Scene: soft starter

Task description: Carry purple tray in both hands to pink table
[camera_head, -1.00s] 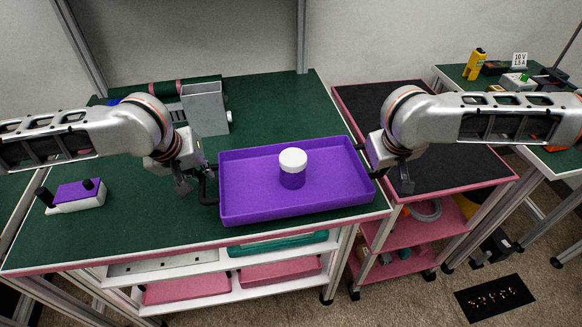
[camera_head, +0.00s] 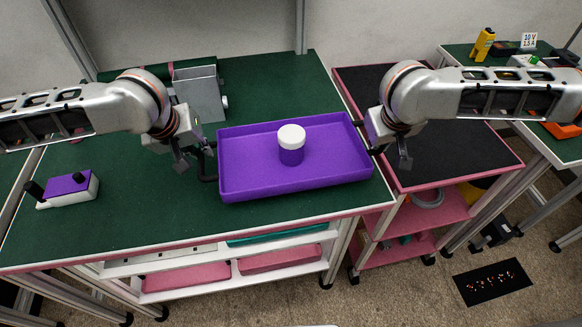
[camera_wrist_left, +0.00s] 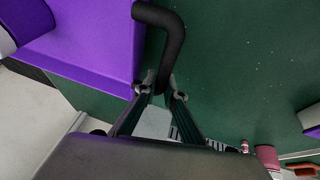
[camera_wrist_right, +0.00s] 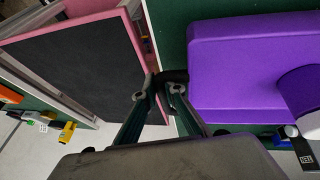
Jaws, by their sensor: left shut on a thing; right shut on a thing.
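The purple tray (camera_head: 245,165) is level over the right part of the green table in the head view, and it looks raised off the top. A purple jar with a white cap (camera_head: 291,146) stands upright in it. My left gripper (camera_head: 196,161) is shut on the tray's black left handle, which shows in the left wrist view (camera_wrist_left: 167,45). My right gripper (camera_head: 388,156) is shut at the tray's right handle; in the right wrist view the fingertips (camera_wrist_right: 162,90) mostly hide that handle. The pink table (camera_head: 455,150), pink-framed with a black top, stands just right of the green table.
The green table (camera_head: 110,215) holds a grey box (camera_head: 199,93) behind the tray and a purple-and-white device (camera_head: 68,189) at the left. The pink table's top looks clear. Another green bench (camera_head: 560,150) with instruments stands further right. A black mat (camera_head: 492,281) lies on the floor.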

